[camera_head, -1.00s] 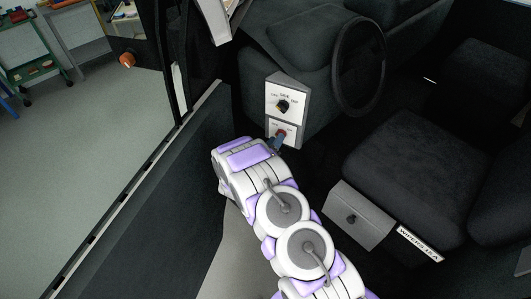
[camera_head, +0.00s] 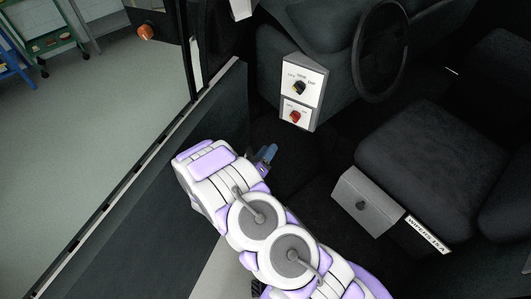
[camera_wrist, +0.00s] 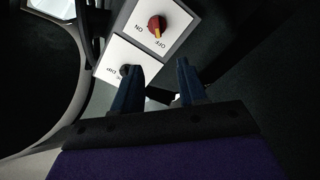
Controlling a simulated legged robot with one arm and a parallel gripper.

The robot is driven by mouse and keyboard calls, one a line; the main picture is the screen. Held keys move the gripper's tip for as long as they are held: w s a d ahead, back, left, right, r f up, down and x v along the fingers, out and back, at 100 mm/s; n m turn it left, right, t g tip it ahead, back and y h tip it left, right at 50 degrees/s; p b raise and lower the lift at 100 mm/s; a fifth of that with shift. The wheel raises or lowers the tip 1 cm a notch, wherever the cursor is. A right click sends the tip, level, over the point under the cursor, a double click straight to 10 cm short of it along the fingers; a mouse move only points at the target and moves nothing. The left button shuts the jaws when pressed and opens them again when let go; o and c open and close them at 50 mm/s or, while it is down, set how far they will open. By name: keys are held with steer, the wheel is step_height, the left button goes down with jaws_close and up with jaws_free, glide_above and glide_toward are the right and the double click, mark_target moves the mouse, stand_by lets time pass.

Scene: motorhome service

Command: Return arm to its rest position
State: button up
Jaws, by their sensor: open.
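My gripper (camera_head: 266,156) is in front of the dashboard, below and left of the switch panel in the head view. It stands clear of the panel there. In the wrist view my gripper (camera_wrist: 157,78) has its two blue fingers apart with nothing held between them. The white switch panel (camera_head: 317,92) carries a dark rotary knob (camera_head: 299,88) above and a red knob (camera_head: 295,117) below. The dark knob (camera_wrist: 125,71) is partly hidden by the left finger.
The steering wheel (camera_head: 381,50) and driver's seat (camera_head: 420,160) are to the right. A grey box with a knob (camera_head: 368,200) and a "WIPERS 15 A" label (camera_head: 428,235) sit by the seat. The door sill (camera_head: 150,150) is at left, with open floor (camera_head: 85,130) beyond.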

steer(key=shift+s+a, duration=0.2)
steer(key=shift+s, duration=0.1)
steer(key=shift+w, duration=0.1)
stand_by(0.3)
